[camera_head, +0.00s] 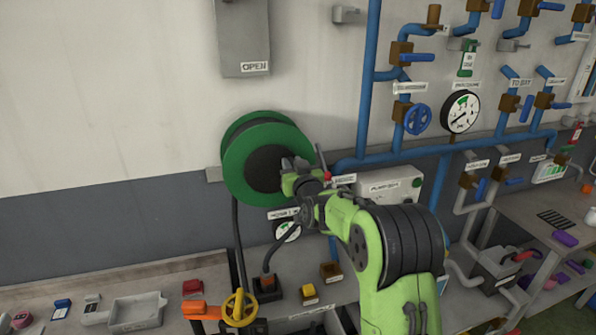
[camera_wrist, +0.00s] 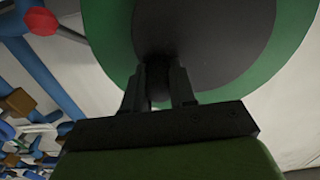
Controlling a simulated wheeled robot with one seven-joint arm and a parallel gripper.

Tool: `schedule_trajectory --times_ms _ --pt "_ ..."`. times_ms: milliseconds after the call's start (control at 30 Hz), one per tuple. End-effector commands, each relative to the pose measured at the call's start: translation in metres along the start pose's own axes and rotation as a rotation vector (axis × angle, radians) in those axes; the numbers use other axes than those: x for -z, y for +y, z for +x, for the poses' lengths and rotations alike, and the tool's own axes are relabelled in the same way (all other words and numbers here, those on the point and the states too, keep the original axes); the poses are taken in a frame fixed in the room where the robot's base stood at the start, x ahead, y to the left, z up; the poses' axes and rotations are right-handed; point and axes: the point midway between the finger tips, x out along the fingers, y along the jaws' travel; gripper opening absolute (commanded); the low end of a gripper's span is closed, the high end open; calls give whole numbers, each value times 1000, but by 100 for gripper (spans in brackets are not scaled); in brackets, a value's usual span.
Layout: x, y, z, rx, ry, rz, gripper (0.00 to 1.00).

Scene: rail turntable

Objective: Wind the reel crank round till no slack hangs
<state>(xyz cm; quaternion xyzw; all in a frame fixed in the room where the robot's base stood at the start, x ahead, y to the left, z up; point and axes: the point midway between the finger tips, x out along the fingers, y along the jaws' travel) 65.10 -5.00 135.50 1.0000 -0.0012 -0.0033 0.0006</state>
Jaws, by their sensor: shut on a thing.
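The reel, a green-rimmed drum with a dark face, is on the wall in the head view (camera_head: 234,165); it fills the top of the wrist view (camera_wrist: 285,45). My gripper (camera_head: 291,170) is at the right part of the reel's face. In the wrist view my gripper (camera_wrist: 160,82) is shut on a dark, short piece in front of the reel's dark centre, likely the crank handle (camera_wrist: 158,92); the fingers mostly hide it. A black hose (camera_head: 237,240) hangs from the reel's lower left down to the bench. How much slack it has is unclear.
A red-knobbed lever (camera_head: 326,175) stands close right of my gripper. Blue pipes, a gauge (camera_head: 460,111) and a pump box (camera_head: 388,192) are on the wall to the right. A yellow handwheel (camera_head: 239,307) and several small items are on the bench below.

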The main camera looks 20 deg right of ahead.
Motion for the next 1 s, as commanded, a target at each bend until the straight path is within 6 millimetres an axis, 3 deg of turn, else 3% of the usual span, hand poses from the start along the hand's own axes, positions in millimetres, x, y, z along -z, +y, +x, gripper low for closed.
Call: schedule_trajectory --times_ms 333,1000 --pt "18 -11 0 7 18 5 0" --pt "24 -25 0 9 8 6 0"
